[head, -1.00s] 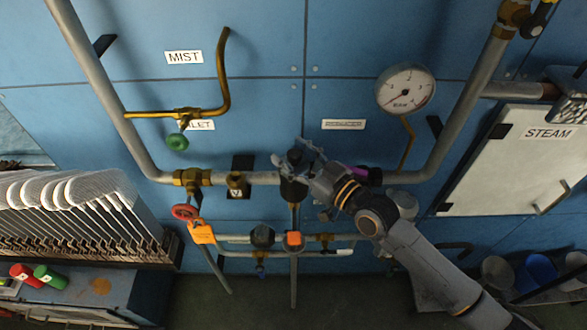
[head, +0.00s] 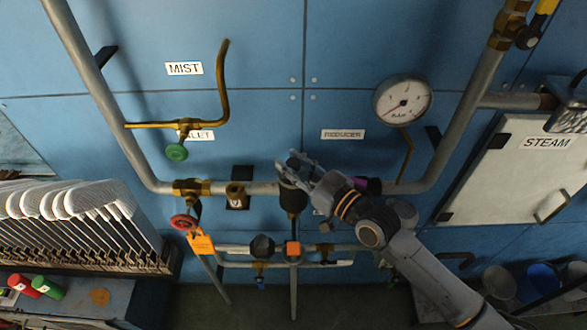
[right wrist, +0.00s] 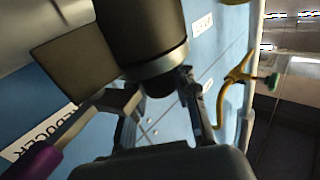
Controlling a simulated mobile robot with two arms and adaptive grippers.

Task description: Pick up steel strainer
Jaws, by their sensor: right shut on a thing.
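The steel strainer appears to be the dark cylindrical fitting (head: 292,198) in the middle of the horizontal pipe in the head view. In the right wrist view it is a dark cylinder with a bright steel band (right wrist: 158,68) and a flat plate at its left. My right gripper (head: 297,167) is at its upper end, shut on it; in the right wrist view my fingers (right wrist: 160,100) lie on either side of the band. My gripper hides part of the fitting, and I cannot tell whether it is clear of the pipe. My left gripper is not in view.
A pressure gauge (head: 403,99) hangs right of my gripper. A purple part (head: 366,186) sits beside my wrist. A red handwheel (head: 184,222) with an orange tag (head: 200,242) and an orange-marked valve (head: 293,248) are lower. A rack of white sock boards (head: 75,205) stands left.

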